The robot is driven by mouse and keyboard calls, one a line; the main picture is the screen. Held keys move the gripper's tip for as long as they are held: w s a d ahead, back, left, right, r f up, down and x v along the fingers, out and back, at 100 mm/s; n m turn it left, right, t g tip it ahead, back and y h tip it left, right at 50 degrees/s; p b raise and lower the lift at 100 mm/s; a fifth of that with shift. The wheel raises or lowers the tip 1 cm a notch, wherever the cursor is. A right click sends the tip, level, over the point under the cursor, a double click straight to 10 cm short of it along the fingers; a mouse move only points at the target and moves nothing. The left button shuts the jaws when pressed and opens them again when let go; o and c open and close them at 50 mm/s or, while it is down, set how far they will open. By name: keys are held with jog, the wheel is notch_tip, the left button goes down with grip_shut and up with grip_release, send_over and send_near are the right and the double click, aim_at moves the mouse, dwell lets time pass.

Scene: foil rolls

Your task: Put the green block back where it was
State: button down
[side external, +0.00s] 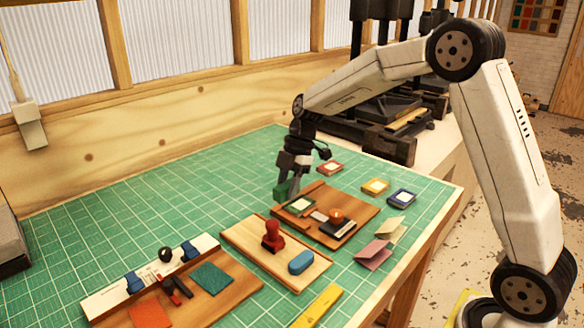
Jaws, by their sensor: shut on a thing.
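My gripper (289,182) points down over the back left edge of the far wooden board (352,222). It is shut on a small dark green block (282,188), partly hidden by the fingers. The block is beside the board's back left corner; I cannot tell whether it touches the mat. A green-rimmed pad with a pale top (299,205) lies on the board just right of and below the block.
The far board also bears a dark block and an orange-topped stamp (337,216). A middle board holds a red stamp (272,236) and a blue piece (301,262). Small red, yellow and blue-rimmed pads (401,198) lie at right. The green mat (150,205) is clear at back left.

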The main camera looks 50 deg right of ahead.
jog(key=s+a, duration=0.2)
jog(key=s, duration=0.1)
jog(key=s+a, duration=0.1)
jog(key=shift+s+a+r, duration=0.25)
jog(key=shift+a+r, duration=0.05)
jog(key=shift+r, duration=0.05)
send_over(246, 233)
jog(key=d, duration=0.1)
jog(key=shift+s+d+f, duration=0.1)
jog(key=shift+f, duration=2.25)
jog(key=shift+s+d+f, duration=0.1)
jog(key=shift+f, duration=2.2)
jog(key=shift+w+f, duration=0.3)
jog(key=shift+f, duration=1.55)
jog(key=shift+f, duration=0.1)
